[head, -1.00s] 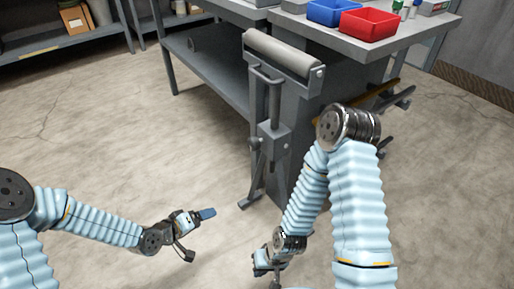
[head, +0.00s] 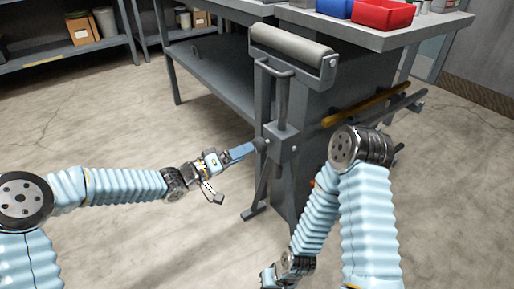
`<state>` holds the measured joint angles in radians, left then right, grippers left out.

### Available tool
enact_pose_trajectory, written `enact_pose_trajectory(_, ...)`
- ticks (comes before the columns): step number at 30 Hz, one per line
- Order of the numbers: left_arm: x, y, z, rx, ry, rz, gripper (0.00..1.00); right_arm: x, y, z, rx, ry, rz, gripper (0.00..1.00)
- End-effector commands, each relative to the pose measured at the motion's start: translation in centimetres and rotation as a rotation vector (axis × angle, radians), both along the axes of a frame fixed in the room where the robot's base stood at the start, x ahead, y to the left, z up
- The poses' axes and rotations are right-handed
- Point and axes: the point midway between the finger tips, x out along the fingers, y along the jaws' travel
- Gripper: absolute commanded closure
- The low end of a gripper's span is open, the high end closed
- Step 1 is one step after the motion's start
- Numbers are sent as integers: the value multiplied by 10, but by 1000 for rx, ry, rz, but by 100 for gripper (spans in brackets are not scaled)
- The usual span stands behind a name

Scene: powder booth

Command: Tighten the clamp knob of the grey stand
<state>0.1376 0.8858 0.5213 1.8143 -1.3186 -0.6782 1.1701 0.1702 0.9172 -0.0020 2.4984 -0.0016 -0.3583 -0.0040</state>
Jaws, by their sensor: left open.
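The grey stand (head: 281,105) stands upright beside the workbench, with a thick grey roller (head: 290,45) across its top. Its dark clamp knob (head: 262,144) sticks out to the left from the clamp block (head: 282,141) on the post. My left gripper (head: 251,150) comes in from the left with its blue-padded fingers pointing at the knob. It is open, and its tips are at or very near the knob; I cannot tell whether they touch it. My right gripper (head: 272,277) hangs low at the bottom edge, and its fingers are too unclear to read.
The workbench (head: 430,34) behind the stand carries a red bin (head: 384,14) and a blue bin (head: 334,8). A yellow bar (head: 362,106) runs along its side. Shelves (head: 60,55) stand at the back left. The floor on the left is clear.

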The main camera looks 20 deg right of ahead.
Motion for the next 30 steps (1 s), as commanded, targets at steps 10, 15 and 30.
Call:
enact_pose_trajectory(10, 19, -52, -1, 1, 0, 0, 25, 0, 0, -3, 1, 1, 0, 100)
enact_pose_trajectory(15, 21, -57, 0, 1, 0, 1, 25, 0, 0, -3, 1, 1, 0, 100)
enact_pose_trajectory(30, 21, -57, -1, 2, 1, 1, 72, 0, 0, -3, 1, 1, 0, 100)
